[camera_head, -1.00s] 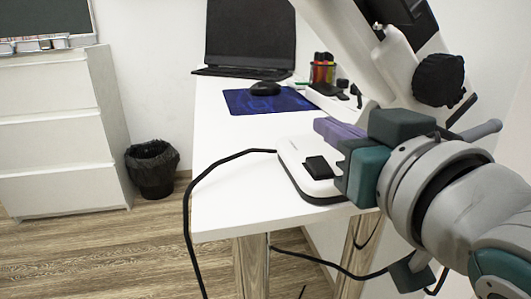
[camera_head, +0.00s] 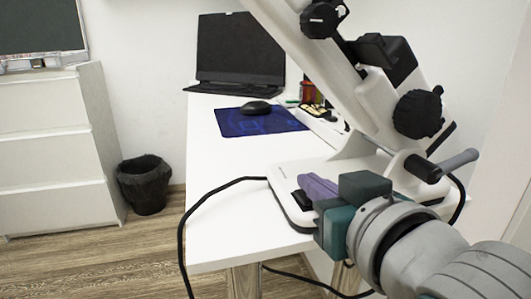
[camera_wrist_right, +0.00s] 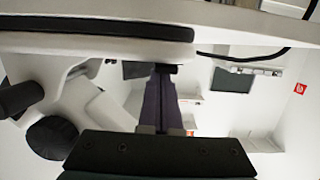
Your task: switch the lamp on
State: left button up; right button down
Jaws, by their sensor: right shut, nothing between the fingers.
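The lamp has a white base (camera_head: 284,195) with a dark underside on the desk's near right part. Its thick white arm (camera_head: 320,50) leans up to the left and leaves the picture, so I cannot see whether it is lit. A black switch (camera_head: 301,200) on the base is partly hidden by my right gripper (camera_head: 312,186). That gripper's purple fingers are shut and empty, with tips over or at the switch; contact is unclear. In the right wrist view the fingers (camera_wrist_right: 160,100) point toward the base (camera_wrist_right: 95,28). My left gripper is not in view.
The white desk (camera_head: 225,215) also holds a laptop (camera_head: 240,50), a blue mouse pad (camera_head: 240,122) with a black mouse (camera_head: 255,107), and a pen holder (camera_head: 308,92). A black cable (camera_head: 205,198) runs from the base over the desk's edge. A bin (camera_head: 143,185) stands left.

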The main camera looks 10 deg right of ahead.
jog(key=shift+f, duration=0.15)
jog(key=shift+r, duration=0.2)
notch_tip(320, 180, up, 5)
jog(key=p, duration=0.5)
jog(key=shift+f+p, duration=0.2)
jog(key=shift+p, duration=0.15)
jog(key=r+p+v, duration=0.1)
jog(key=v, duration=0.8)
jog(key=shift+p, duration=0.4)
jog(key=shift+w, duration=0.1)
